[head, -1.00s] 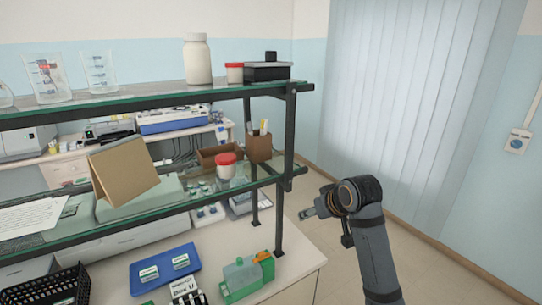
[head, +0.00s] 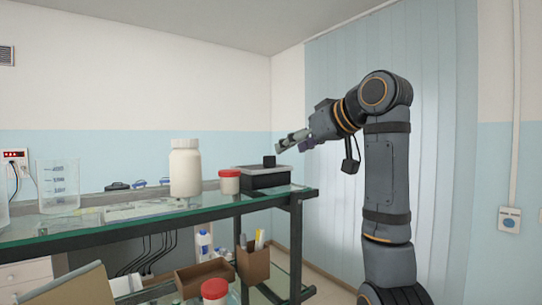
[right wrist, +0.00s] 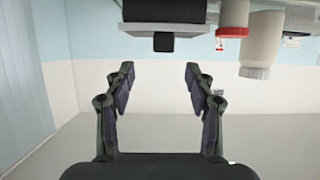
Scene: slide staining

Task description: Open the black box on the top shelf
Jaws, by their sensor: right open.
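The black box (head: 268,181) stands on the glass top shelf (head: 130,223) near its right end. It has a grey-rimmed lid with a black knob (head: 269,161) on top, and the lid sits on the box. My right gripper (head: 287,142) is above and slightly right of the knob, apart from it. In the right wrist view, which is upside down, the open, empty fingers (right wrist: 158,72) point toward the knob (right wrist: 163,43) and the dark box (right wrist: 165,12). My left gripper is not in view.
A red-lidded jar (head: 229,182) stands close to the left of the box, and a white bottle (head: 186,168) stands beyond it. A glass beaker (head: 58,186) is farther left. A dark shelf post (head: 296,250) is at the right end. The space above the box is free.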

